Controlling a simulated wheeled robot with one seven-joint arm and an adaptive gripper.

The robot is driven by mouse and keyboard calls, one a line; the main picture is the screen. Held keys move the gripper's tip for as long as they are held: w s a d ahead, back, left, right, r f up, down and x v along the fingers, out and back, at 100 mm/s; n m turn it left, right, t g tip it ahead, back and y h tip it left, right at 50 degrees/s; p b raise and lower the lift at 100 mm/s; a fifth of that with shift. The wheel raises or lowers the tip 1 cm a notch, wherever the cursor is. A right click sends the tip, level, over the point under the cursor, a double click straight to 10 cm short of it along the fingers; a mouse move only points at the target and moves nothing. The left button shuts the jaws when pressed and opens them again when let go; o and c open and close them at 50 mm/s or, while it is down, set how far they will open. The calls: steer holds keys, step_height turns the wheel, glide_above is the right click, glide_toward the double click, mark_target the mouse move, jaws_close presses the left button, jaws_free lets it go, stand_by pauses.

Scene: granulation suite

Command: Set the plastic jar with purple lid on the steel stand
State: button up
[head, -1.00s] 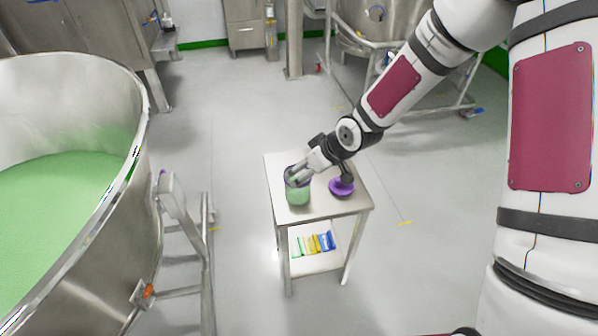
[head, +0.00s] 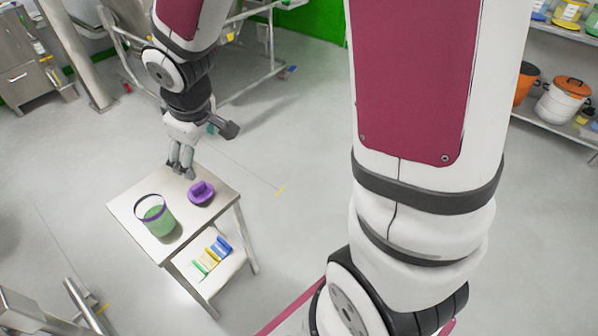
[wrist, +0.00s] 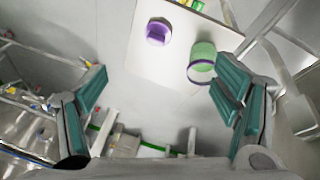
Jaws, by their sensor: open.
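A clear plastic jar (head: 160,223) with green contents and a purple rim stands upright on the small steel stand (head: 128,208). Its top looks open. A purple lid (head: 201,193) lies beside it on the same top, apart from the jar. In the wrist view the jar (wrist: 203,58) is near the right finger, and the lid (wrist: 158,32) is left of it, near the top of the picture. My gripper (head: 181,172) is open and empty, above the far edge of the stand, touching neither jar nor lid. Its spread fingers show in the wrist view (wrist: 160,95).
Yellow, blue and green items (head: 212,256) sit on the stand's lower shelf. Metal tube framing (head: 255,85) is behind my arm. Shelves at the right hold an orange-lidded bucket (head: 560,102) and other containers. Grey floor around the stand is mostly clear.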

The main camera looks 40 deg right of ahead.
steer(key=s+d+r+m+g+h, duration=0.1)
steer(key=s+d+r+m, duration=0.25)
steer(key=s+r, duration=0.7)
steer(key=s+r+m+g+y, duration=0.1)
steer(key=s+r+m, duration=0.1)
steer(key=s, duration=1.4)
steer(key=shift+s+m, duration=0.35)
steer(key=shift+s, duration=0.05)
steer(key=shift+d, duration=0.1)
step_height(320, 180, up, 10)
steer(key=t+p, duration=0.2)
steer(key=p, duration=0.6)
